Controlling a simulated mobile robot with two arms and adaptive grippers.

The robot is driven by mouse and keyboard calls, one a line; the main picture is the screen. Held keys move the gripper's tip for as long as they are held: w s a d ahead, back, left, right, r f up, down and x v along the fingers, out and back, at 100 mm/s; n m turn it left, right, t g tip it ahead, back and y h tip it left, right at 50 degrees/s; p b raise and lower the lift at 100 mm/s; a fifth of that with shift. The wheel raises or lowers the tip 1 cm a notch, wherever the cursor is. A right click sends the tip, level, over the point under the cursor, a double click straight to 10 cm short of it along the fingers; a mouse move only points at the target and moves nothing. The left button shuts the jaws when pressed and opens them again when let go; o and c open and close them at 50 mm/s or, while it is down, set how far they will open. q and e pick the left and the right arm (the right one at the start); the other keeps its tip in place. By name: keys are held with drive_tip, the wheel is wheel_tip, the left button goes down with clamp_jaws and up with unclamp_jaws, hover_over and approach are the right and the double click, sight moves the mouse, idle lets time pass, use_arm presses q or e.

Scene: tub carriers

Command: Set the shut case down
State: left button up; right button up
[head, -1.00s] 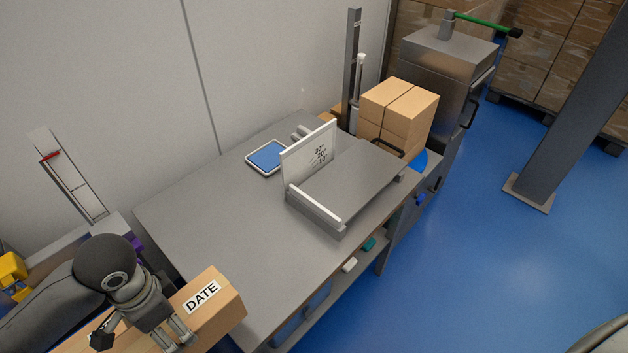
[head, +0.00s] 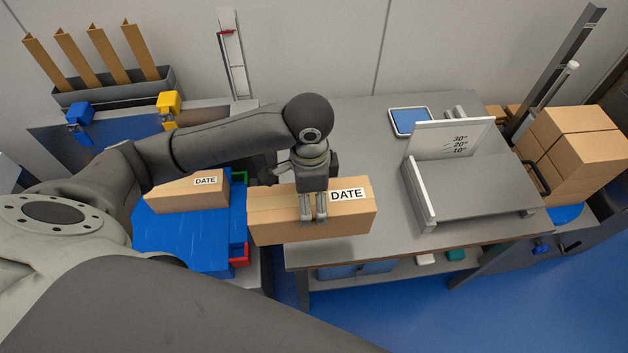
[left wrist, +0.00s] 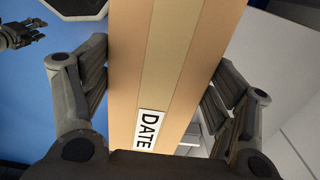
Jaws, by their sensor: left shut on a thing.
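The shut case is a brown taped cardboard box (head: 352,216) with a white DATE label. In the head view my left gripper (head: 313,220) is over it, its fingers shut on it. In the left wrist view the case (left wrist: 190,60) runs between the two fingers (left wrist: 170,95). The case is level at the left front end of the grey table (head: 380,244), its left end past the table's left edge. I cannot tell whether it touches the top. My right gripper (left wrist: 20,36) shows small in the left wrist view; its jaw state is unclear.
Right of the case is a grey angled stand (head: 470,190) with a scale. A blue-screened tablet (head: 409,121) lies behind. Another DATE box (head: 188,192) sits on a blue surface (head: 180,238) at left. Stacked boxes (head: 580,135) are at right. Table between case and stand is clear.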

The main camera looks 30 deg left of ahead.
sight(333, 184)
use_arm(q)
drive_tip(key=w, duration=0.2)
drive_tip(key=w+d+f, duration=0.1)
drive_tip(key=w, duration=0.1)
drive_tip(key=w+d+f+p, duration=0.1)
drive_tip(key=w, duration=0.1)
drive_tip(key=shift+w+f, duration=0.2)
drive_tip(key=shift+w, duration=0.05)
drive_tip(key=w+d+f, duration=0.1)
drive_tip(key=w+f, duration=0.4)
drive_tip(key=f, duration=0.4)
drive_tip(key=shift+w+d+f+p, duration=0.2)
drive_tip(key=shift+d+f+p, duration=0.1)
drive_tip(key=shift+p, duration=0.15)
drive_tip(key=shift+f, duration=0.1)
drive_tip(key=o, duration=2)
drive_tip(key=shift+s, duration=0.2)
drive_tip(key=shift+o, duration=0.2)
wheel_tip(333, 184, up, 12)
drive_tip(key=b, duration=0.1)
